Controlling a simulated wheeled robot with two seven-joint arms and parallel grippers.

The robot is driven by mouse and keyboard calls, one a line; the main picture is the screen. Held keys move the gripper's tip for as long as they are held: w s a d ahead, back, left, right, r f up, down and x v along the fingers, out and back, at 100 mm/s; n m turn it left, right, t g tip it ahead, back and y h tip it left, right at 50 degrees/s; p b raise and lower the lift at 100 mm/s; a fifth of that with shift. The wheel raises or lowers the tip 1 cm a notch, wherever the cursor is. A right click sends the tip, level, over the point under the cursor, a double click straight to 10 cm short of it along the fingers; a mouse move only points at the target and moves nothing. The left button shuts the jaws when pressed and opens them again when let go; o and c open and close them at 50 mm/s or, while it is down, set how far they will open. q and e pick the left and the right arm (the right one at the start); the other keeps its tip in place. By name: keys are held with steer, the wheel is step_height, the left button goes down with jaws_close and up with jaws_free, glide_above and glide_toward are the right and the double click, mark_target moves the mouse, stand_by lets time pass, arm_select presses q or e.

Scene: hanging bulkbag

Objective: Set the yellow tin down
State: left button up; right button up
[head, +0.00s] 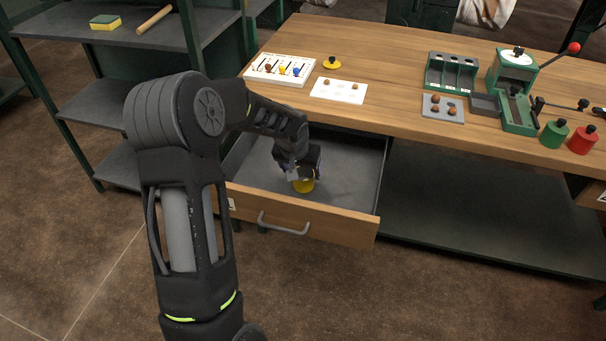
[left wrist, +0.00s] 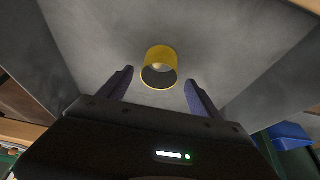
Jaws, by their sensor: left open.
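The yellow tin (head: 303,186) is inside the open drawer (head: 345,187), near its front wall. In the left wrist view the yellow tin (left wrist: 160,68) sits on the grey drawer floor, with its round opening facing the camera. My left gripper (head: 300,176) reaches down into the drawer right above the tin. In the left wrist view my left gripper (left wrist: 158,88) is open, one finger on each side of the tin with gaps to both. My right gripper is not in view.
The wooden bench top (head: 400,95) is above the drawer. It holds a white peg board (head: 280,69), a white tray (head: 338,91), a green rack (head: 451,72) and a green press (head: 514,75). A shelf (head: 110,40) with a sponge (head: 105,22) stands at the left. The drawer floor beside the tin is clear.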

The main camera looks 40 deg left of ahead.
arm_select(q)
steer(key=v, duration=0.7)
steer(key=shift+r, duration=0.1)
